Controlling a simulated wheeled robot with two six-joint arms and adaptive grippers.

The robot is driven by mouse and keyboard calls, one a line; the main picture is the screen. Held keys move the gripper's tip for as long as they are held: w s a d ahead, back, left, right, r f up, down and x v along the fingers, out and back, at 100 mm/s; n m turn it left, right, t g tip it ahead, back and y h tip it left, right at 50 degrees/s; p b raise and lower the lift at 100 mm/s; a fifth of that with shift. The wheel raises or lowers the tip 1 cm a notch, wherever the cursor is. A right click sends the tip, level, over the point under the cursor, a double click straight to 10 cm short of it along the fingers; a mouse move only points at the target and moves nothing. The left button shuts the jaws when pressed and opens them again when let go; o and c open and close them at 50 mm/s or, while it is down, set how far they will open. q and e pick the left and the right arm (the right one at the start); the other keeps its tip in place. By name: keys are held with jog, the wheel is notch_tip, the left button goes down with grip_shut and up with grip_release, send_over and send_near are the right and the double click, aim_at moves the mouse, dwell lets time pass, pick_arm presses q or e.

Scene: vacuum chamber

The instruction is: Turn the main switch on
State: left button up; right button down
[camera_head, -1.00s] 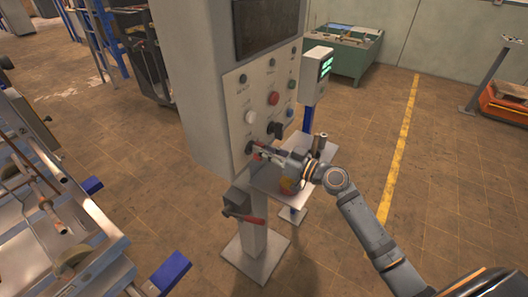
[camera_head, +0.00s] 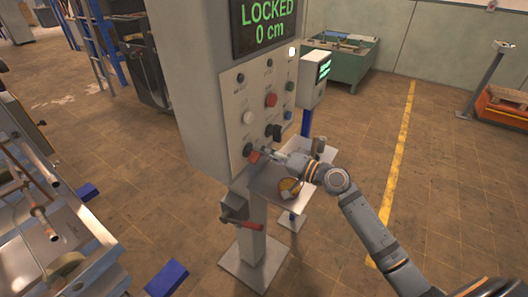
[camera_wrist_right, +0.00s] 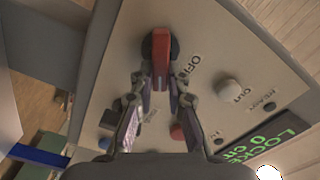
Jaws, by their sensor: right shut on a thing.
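The main switch is a round black knob with a red handle (camera_head: 254,157), low on the control panel's face. In the right wrist view the red handle (camera_wrist_right: 161,60) stands across a black disc, beside a label that seems to read "OFF". My right gripper (camera_head: 264,154) is at this switch; in the wrist view its two fingers (camera_wrist_right: 160,84) close on both sides of the red handle. The panel screen (camera_head: 265,24) is lit and reads "LOCKED 0 cm" in green. My left gripper is not in view.
The panel (camera_head: 235,115) also bears a red button (camera_head: 271,100), a white button (camera_head: 247,118) and a black selector (camera_head: 273,131). A small shelf (camera_head: 301,196) lies beneath my right wrist. A red-handled lever (camera_head: 243,223) sits on the pedestal.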

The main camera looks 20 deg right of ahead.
jog(key=m, duration=0.3)
jog(key=m+p, duration=0.1)
jog(key=m, duration=0.1)
jog(key=shift+d+f+m, duration=0.1)
jog(key=shift+f+m, duration=0.15)
jog(key=shift+m, duration=0.05)
dwell(0.4)
jog(key=c, duration=1.3)
grip_release()
jog(key=shift+w+f, duration=0.1)
notch_tip(320, 180, up, 10)
